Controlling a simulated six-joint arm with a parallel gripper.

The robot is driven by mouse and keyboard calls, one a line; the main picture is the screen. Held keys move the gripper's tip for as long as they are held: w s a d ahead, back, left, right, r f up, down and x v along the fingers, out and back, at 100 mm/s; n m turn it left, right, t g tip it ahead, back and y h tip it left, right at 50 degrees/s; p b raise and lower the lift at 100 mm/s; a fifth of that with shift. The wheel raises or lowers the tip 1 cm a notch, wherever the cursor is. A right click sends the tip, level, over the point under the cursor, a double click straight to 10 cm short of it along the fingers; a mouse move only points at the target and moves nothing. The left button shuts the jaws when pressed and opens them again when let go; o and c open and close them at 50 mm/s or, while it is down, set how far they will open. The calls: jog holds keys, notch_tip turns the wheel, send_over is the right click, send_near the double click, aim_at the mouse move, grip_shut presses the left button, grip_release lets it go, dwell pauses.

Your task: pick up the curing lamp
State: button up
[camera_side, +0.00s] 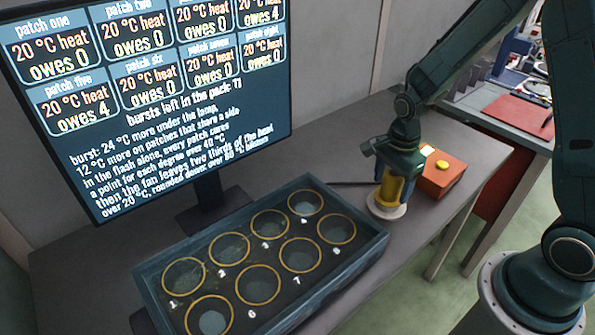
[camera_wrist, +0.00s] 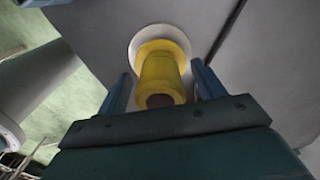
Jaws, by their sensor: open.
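The curing lamp is a yellow cylinder (camera_side: 397,190) with a pale round foot, standing upright on the grey bench right of the tray. In the wrist view the lamp (camera_wrist: 160,72) sits between my fingers, its white foot beyond them and a dark round end towards me. My gripper (camera_side: 396,178) is above and around the lamp, pointing down. In the wrist view my gripper (camera_wrist: 161,75) is open, one finger on each side of the lamp.
A dark tray (camera_side: 345,272) with several numbered, yellow-ringed round patches lies left of the lamp. An orange box (camera_side: 440,178) with a yellow button stands close right. A dark rod (camera_side: 350,184) lies left of the lamp.

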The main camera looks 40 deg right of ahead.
jog(key=shift+f, duration=0.45)
jog(key=c, duration=1.2)
jog(key=shift+c, duration=0.2)
jog(key=shift+r, duration=0.15)
notch_tip(320, 180, up, 20)
dwell(0.5)
